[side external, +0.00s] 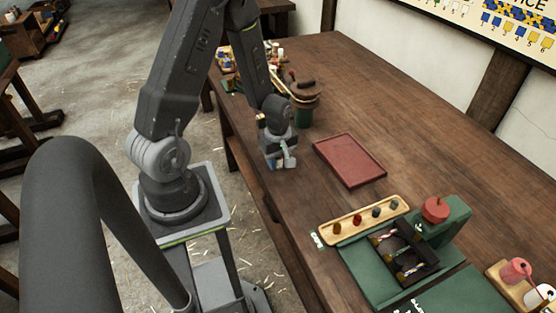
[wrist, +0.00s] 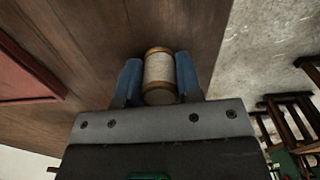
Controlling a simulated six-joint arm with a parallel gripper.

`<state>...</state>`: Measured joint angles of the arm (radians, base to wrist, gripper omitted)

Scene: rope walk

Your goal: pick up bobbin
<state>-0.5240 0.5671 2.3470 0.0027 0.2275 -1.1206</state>
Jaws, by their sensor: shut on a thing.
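A bobbin (wrist: 159,72) with cream thread and tan wooden ends sits between the two blue finger pads of my gripper (wrist: 158,80) in the wrist view. The pads close on it from both sides. In the side external view my gripper (side external: 282,160) is low at the near edge of the wooden table (side external: 400,130), left of the red tray (side external: 349,160). The bobbin is hard to make out there, and I cannot tell whether it touches the table.
Pink and white spools (side external: 516,270) stand at the lower right. A round dark container (side external: 303,100) is behind my gripper. The table's far right is clear.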

